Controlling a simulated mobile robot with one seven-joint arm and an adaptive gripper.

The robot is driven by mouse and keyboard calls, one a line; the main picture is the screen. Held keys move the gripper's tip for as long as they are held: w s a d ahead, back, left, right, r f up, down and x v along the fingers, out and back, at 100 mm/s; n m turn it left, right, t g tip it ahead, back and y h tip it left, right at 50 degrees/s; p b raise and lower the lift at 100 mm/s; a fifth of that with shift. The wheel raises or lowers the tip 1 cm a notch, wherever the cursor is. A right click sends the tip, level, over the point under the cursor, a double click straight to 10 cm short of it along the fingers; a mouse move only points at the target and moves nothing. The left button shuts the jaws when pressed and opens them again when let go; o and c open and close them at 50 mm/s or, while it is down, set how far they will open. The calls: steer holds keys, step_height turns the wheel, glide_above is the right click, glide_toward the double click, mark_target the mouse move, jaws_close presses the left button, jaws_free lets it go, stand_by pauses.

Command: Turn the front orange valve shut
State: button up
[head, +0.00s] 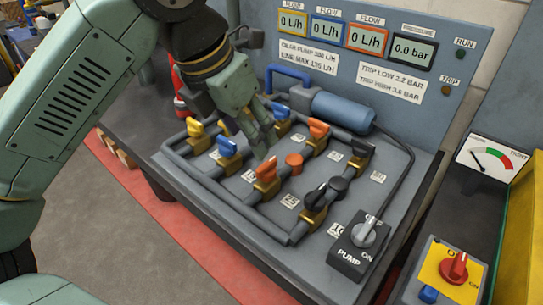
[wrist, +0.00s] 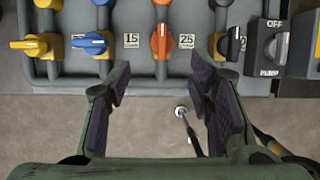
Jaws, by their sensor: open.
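The front orange valve (head: 266,171) has an orange lever on a brass body, in the row nearest the panel's front edge. In the wrist view its lever (wrist: 160,42) runs up and down the picture, between the blue lever (wrist: 92,43) and the black lever (wrist: 232,45). My gripper (head: 263,143) is open and empty, above the panel near this valve in the head view. In the wrist view my gripper (wrist: 158,72) has its fingers spread wide, with the orange lever lying beyond the gap between them. No contact is visible.
A yellow lever (wrist: 30,45) and the blue one point sideways. A second orange valve (head: 319,129) and a round orange knob (head: 294,160) stand behind. The pump switch (head: 365,235) is at the right. Flow displays (head: 368,38) read 0 L/h.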

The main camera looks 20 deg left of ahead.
mark_target(265, 164)
steer(key=p+x, duration=0.1)
steer(key=x, duration=0.9)
steer(key=shift+d, duration=0.15)
steer(key=shift+c, duration=0.4)
steer(key=c, duration=1.1)
